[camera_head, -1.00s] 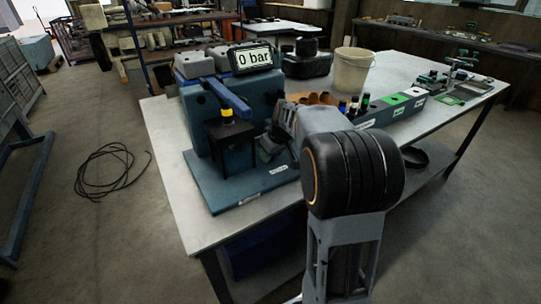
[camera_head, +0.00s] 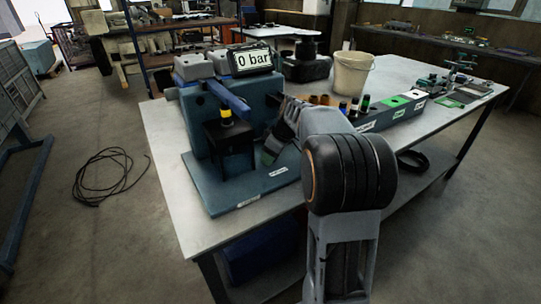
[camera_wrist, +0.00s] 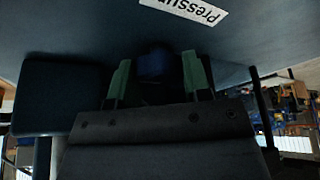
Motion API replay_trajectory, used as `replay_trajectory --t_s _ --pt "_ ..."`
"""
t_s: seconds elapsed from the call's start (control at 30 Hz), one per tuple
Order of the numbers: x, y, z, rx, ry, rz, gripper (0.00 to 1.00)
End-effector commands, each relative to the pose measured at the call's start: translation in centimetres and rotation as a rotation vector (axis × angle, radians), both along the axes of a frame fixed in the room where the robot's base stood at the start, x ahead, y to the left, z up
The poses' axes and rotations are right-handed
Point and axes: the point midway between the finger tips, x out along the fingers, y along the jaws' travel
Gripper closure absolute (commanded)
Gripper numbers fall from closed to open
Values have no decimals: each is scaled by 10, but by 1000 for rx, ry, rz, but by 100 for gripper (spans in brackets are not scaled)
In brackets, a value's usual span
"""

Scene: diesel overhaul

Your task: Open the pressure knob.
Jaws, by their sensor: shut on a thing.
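The pressure knob (camera_wrist: 156,62) is a small dark blue piece in the wrist view. It sits between the two green fingers of my gripper (camera_wrist: 155,72), which is shut on it. A white label reading "Pressu…" (camera_wrist: 187,9) shows upside down on the surface by the knob. In the head view my gripper (camera_head: 271,150) is at the right side of the blue test device (camera_head: 190,186), and the knob is hidden there. The device's display (camera_head: 252,59) reads 0 bar. A blue lever (camera_head: 226,96) and a yellow-topped part (camera_head: 226,115) are on the device's front.
The device stands on a light table (camera_head: 190,232). A white bucket (camera_head: 352,73), small bottles (camera_head: 354,106) and a long labelled tray (camera_head: 392,113) are to its right. A black cable (camera_head: 103,172) lies on the floor at left.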

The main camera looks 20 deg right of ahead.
Motion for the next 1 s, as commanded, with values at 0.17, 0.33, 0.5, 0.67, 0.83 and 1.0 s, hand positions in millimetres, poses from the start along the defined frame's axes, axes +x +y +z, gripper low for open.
replay_trajectory --t_s 0.17,0.33,0.5,0.67,0.83,1.0 --pt "0 0 1 0 -1 0 79" --pt "0 0 1 0 -1 0 48" --pt "0 0 0 0 0 -1 31" --pt "0 0 0 0 0 -1 31" --pt "0 0 4 0 0 -1 31" --pt "0 0 28 -3 -4 0 31"
